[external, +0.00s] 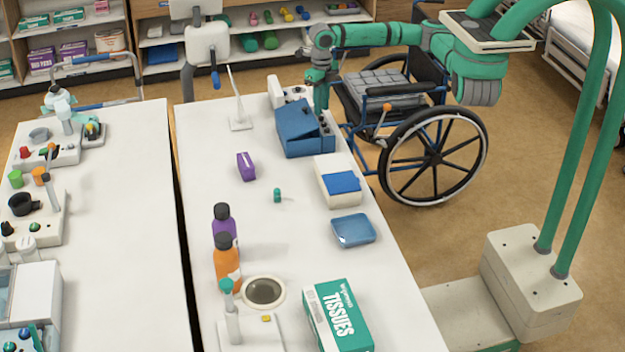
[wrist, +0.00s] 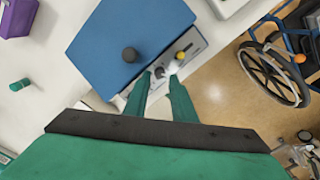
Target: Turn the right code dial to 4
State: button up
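A blue box (external: 297,122) with a tilted-looking lid stands at the far right edge of the table. A pale panel along one side of the box bears small dials (wrist: 160,72) and a yellow-tipped part (wrist: 184,52). Their numbers are too small to read, and I cannot tell which is the right code dial. My gripper (external: 320,108) points down over the box. In the wrist view the two green fingers (wrist: 160,78) are apart beside the panel; contact with a dial is unclear.
A purple box (external: 246,166), a small green item (external: 277,195) and a white-and-blue case (external: 338,181) share the table. A white stand (external: 240,122) is left of the box. A wheelchair (external: 420,140) stands close to the table's right edge. The table's middle is mostly clear.

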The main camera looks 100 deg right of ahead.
aim_at(321, 118)
jog(key=shift+f, duration=1.35)
grip_shut()
jog(key=shift+m, duration=0.3)
jog(key=m, duration=0.3)
jog(key=shift+m, duration=2)
